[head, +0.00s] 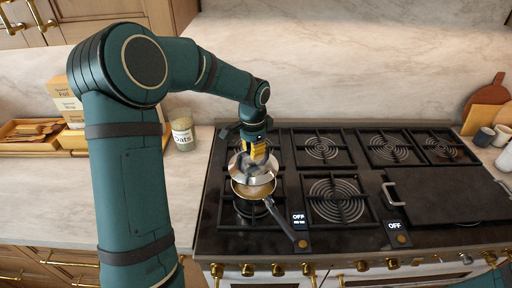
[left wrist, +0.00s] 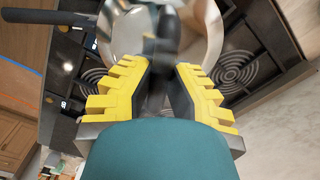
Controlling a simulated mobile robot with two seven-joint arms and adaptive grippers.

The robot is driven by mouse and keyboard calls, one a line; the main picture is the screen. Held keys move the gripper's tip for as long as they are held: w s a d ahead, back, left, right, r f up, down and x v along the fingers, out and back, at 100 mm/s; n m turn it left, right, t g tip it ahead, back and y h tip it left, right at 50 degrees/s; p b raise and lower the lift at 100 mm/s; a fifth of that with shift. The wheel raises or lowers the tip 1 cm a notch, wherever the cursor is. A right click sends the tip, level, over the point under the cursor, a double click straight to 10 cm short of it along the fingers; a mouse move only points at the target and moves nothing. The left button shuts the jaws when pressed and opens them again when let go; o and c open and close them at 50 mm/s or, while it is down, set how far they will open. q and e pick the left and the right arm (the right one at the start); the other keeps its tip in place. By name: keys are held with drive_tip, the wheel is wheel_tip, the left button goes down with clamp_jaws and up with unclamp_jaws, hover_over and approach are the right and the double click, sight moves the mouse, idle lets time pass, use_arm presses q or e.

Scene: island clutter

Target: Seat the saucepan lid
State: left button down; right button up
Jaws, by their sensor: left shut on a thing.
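The silver saucepan lid (head: 248,173) is held by my left gripper (head: 258,151), which is shut on its dark knob (left wrist: 163,45). The lid also shows in the left wrist view (left wrist: 203,35). The saucepan (head: 254,193) stands on the front left burner, its dark handle (head: 282,220) pointing to the front right; the handle also shows in the left wrist view (left wrist: 38,16). In the head view the lid covers the back part of the pan's opening, and the front part shows. I cannot tell the exact gap between them. My right gripper is out of view.
The black stove (head: 285,235) has several burners with grates and a flat griddle cover (head: 447,192) at the right. A jar of oats (head: 183,134) and a wooden tray (head: 22,149) stand on the left counter. Mugs (head: 484,137) and boards stand at the far right.

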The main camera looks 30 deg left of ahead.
sight(253, 167)
use_arm(q)
drive_tip(key=shift+f, duration=0.2)
drive_tip(key=shift+f+b, duration=1.65)
drive_tip(key=shift+f, duration=0.6)
drive_tip(key=shift+f+b, duration=0.55)
drive_tip(key=shift+f, duration=0.45)
drive_tip(key=c, duration=1)
unclamp_jaws()
wheel_tip(253, 167, up, 12)
drive_tip(key=shift+r, duration=0.1)
